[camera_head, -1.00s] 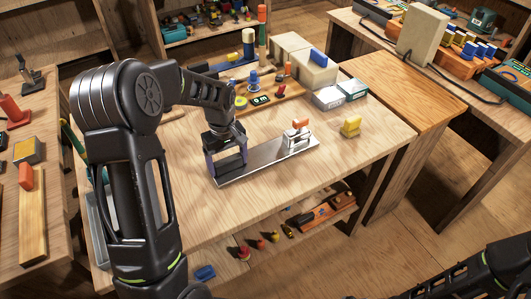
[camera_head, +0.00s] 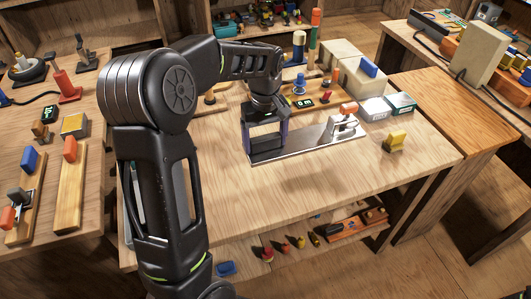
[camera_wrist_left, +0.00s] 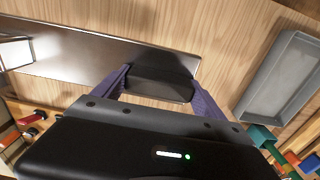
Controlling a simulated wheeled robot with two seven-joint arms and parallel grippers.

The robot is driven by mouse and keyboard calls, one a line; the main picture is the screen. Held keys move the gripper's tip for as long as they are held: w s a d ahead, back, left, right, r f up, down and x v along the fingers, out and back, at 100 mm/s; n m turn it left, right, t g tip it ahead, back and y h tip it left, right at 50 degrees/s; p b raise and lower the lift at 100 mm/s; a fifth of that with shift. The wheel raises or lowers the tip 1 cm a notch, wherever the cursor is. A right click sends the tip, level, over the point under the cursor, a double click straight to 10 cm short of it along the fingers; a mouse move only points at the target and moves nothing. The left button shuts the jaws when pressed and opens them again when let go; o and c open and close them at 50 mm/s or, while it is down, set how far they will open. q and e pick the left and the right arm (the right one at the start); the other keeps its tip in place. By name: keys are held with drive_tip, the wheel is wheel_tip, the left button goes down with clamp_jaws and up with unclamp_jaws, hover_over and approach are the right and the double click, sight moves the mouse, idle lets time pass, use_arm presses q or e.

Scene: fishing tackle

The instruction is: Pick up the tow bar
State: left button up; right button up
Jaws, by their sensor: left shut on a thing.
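The tow bar is a flat silver bar (camera_head: 308,143) above or on the wooden workbench, with a metal fitting and an orange part (camera_head: 348,108) at its right end. My left gripper (camera_head: 265,150) is shut at the bar's left end. In the left wrist view, the purple fingers of the left gripper (camera_wrist_left: 160,88) stand on both sides of a dark block at the end of the silver bar (camera_wrist_left: 85,48). I cannot tell whether the bar is clear of the bench top. My right gripper is not in view.
A yellow piece (camera_head: 395,141) stands on the bench right of the bar. Small boxes (camera_head: 402,103), pale blocks (camera_head: 340,62) and a wooden tool board are behind it. A grey tray (camera_wrist_left: 278,75) shows in the left wrist view. The bench front is clear.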

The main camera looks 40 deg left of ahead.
use_arm(q)
drive_tip(key=shift+r, duration=0.8)
